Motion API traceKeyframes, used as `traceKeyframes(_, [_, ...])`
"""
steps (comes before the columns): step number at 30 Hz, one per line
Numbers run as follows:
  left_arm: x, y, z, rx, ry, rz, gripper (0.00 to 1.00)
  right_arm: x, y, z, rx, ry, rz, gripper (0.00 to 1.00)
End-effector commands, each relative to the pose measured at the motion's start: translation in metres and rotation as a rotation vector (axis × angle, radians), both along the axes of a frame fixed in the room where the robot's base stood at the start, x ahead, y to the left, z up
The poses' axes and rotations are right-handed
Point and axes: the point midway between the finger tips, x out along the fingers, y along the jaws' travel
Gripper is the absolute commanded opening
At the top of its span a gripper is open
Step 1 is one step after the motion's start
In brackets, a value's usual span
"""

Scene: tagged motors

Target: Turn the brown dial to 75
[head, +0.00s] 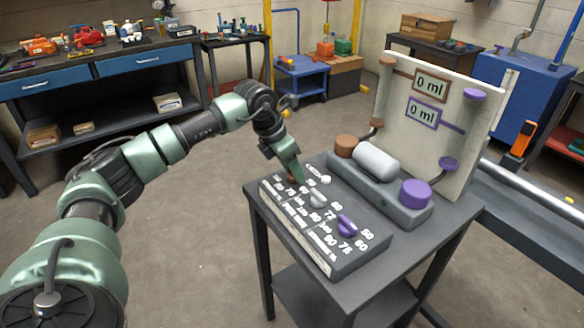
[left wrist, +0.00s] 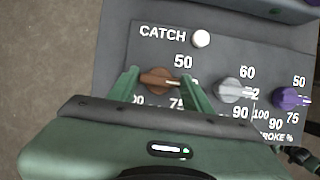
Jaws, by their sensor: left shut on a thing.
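The brown dial (left wrist: 158,80) sits on the dark panel, with a pale pointer line toward the picture's right in the left wrist view. The number 50 is printed above it and 75 below it to the right; the right finger hides the marks where the line points. My left gripper (left wrist: 160,86) has one finger at each end of the dial and is shut on it. In the head view, my left gripper (head: 292,174) reaches down to the panel (head: 345,262) and mostly hides the dial. My right gripper is not in view.
A grey dial (left wrist: 231,90) and a purple dial (left wrist: 290,98) lie in a row to the right. A white CATCH button (left wrist: 201,39) is above. Behind the panel stand a motor-like unit (head: 376,160) and a board (head: 395,110) with two "0 ml" displays.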

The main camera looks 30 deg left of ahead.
Motion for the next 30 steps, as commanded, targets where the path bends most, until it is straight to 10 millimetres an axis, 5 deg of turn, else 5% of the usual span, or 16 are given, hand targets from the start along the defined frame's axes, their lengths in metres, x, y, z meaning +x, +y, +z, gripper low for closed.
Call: traceKeyframes(30, [0.0039, 0.0026, 0.002, -0.002, -0.002, -0.682, 0.09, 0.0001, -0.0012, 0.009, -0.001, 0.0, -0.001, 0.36])
